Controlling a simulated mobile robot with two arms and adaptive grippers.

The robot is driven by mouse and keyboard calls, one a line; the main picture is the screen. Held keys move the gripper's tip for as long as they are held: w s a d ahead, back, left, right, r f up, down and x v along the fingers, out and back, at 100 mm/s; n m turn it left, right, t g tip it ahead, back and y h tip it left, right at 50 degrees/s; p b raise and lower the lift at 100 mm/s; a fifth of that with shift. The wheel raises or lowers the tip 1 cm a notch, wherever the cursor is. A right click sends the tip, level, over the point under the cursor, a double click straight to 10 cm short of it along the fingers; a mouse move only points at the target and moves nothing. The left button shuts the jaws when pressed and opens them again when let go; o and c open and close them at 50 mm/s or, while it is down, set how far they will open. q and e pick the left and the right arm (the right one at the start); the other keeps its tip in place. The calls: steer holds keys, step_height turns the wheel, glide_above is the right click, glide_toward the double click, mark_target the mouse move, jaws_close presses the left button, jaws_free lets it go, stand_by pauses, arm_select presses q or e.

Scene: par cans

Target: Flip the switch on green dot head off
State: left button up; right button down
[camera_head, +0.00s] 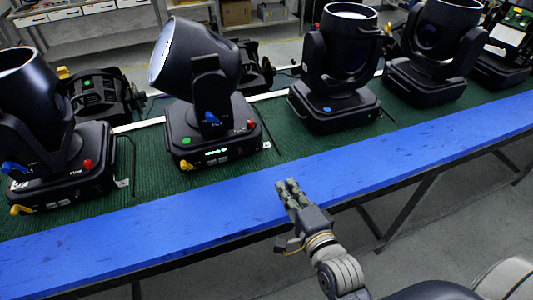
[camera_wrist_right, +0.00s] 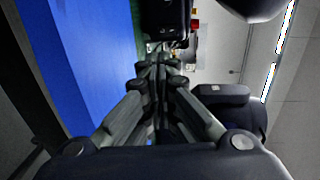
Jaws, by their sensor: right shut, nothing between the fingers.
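The moving head light with a green dot (camera_head: 186,139) on its base stands on the green mat left of centre in the head view. Its head tilts up to the left. A lit display (camera_head: 215,152) and a red knob (camera_head: 250,124) show on the base, and a yellow part (camera_head: 185,165) sits at its lower left corner. I cannot tell which part is the switch. My right gripper (camera_head: 288,185) is shut and empty over the blue table edge, right of and nearer than this light, apart from it. It also shows shut in the right wrist view (camera_wrist_right: 158,62). My left gripper is out of view.
A blue-dot light (camera_head: 333,107) stands to the right, with more lights beyond. Another light (camera_head: 60,165) stands at the left. The blue table front strip (camera_head: 180,215) is clear. Table legs and grey floor show below. Shelves stand at the back.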

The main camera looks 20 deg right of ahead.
steer(key=shift+w, duration=0.2)
steer(key=p, duration=0.2)
glide_toward(262, 147)
steer(key=w+p, duration=0.1)
steer(key=w, duration=0.3)
steer(key=shift+w+a+f+p, duration=0.1)
steer(key=shift+w+f+p, duration=0.15)
steer(key=shift+p, duration=0.1)
steer(key=shift+w+f, duration=0.15)
steer(key=shift+w, duration=0.35)
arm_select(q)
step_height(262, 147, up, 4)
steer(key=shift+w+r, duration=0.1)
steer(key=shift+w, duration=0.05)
arm_select(e)
steer(key=shift+w, duration=0.15)
steer(key=shift+f, duration=0.1)
